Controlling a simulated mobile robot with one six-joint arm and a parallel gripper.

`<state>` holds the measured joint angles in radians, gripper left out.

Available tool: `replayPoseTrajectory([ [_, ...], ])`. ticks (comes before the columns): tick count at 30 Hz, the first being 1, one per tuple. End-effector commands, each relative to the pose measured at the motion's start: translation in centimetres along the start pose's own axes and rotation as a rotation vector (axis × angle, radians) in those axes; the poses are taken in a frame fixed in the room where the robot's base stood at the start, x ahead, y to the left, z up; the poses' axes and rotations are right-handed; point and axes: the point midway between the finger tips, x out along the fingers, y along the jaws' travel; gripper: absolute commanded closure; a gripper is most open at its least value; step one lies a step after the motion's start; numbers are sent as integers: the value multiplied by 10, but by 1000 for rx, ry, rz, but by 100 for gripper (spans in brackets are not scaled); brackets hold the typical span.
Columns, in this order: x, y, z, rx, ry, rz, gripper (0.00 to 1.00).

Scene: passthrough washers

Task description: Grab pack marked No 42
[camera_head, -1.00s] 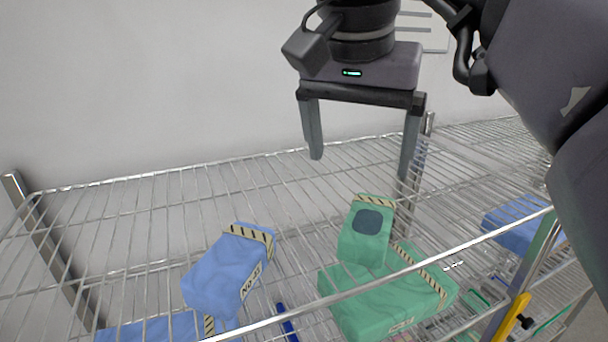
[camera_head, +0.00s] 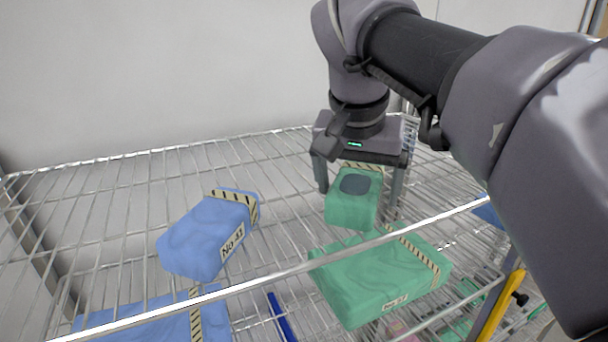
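No label reading No 42 is legible. A small green pack (camera_head: 350,212) with a dark rounded patch and a striped band stands on the wire shelf; no number shows on it. My gripper (camera_head: 358,197) is open, with one finger on each side of this pack in the picture. I cannot tell whether the fingers touch it. A larger green pack (camera_head: 370,280) lies in front, its label too small to read surely. A blue pack (camera_head: 205,240) at the left is tilted, with a label that looks like No 31 or No 41.
Another blue pack (camera_head: 150,318) lies at the lower left, and a blue pack (camera_head: 487,212) shows partly behind my arm. The shelf's front rail (camera_head: 270,276) crosses the view. A yellow clamp-like part (camera_head: 500,305) is at the right post. The back left of the shelf is bare.

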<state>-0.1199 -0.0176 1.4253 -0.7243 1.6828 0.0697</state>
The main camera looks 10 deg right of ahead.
Motion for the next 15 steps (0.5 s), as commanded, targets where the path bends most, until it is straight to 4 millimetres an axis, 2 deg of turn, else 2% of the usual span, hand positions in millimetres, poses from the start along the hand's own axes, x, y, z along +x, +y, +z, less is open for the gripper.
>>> replayPoseTrajectory([
  [3,-1,0,0,0,0,0,9],
  [15,-1,0,0,-1,0,0,88],
])
